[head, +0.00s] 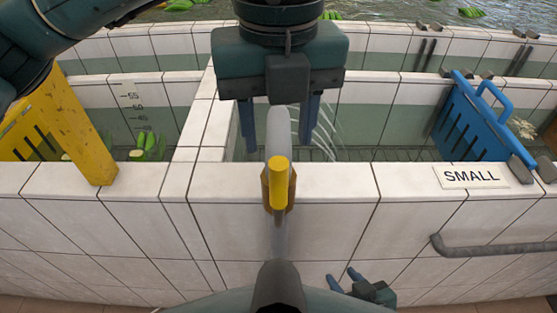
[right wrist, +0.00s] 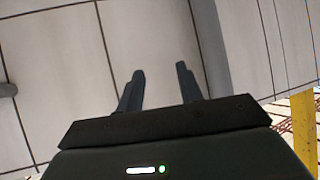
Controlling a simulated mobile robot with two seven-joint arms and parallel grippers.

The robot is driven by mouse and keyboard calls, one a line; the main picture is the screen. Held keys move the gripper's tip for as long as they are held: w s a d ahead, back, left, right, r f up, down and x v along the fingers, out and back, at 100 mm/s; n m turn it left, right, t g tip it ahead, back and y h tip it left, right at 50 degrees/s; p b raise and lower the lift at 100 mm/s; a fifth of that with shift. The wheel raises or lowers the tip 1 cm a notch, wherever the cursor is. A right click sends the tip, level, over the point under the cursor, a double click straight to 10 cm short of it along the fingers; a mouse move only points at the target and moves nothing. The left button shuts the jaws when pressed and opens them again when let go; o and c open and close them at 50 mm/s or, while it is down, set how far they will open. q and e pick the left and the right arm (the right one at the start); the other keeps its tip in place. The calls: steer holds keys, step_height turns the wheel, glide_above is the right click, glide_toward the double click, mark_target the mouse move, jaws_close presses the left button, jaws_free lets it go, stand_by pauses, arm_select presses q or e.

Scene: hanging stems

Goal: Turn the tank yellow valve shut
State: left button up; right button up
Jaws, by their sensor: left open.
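The yellow valve handle (head: 278,182) sits on a brass-coloured body on a grey pipe (head: 280,130) that runs over the white tiled tank wall. The handle points roughly along the pipe. Thin streams of water fall into the tank (head: 370,135) behind it. My left gripper (head: 280,147) hangs fingers down above and beyond the handle, open, with one finger on each side of the pipe in the picture. It appears apart from the handle. My right gripper (head: 341,274) is low in front of the wall, open and empty; its spread fingers also show in the right wrist view (right wrist: 160,70).
A yellow slotted gate (head: 85,125) stands at left and a blue slotted gate (head: 470,120) at right. A "SMALL" sign (head: 470,176) lies on the wall top. A grey rail (head: 490,248) is fixed to the wall's front. Green stems (head: 148,147) lie in the left compartment.

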mark_target(279, 156)
arm_select(q)
step_height(279, 156, down, 7)
steer(key=shift+p, duration=0.35)
steer(key=shift+c, duration=0.6)
jaws_close()
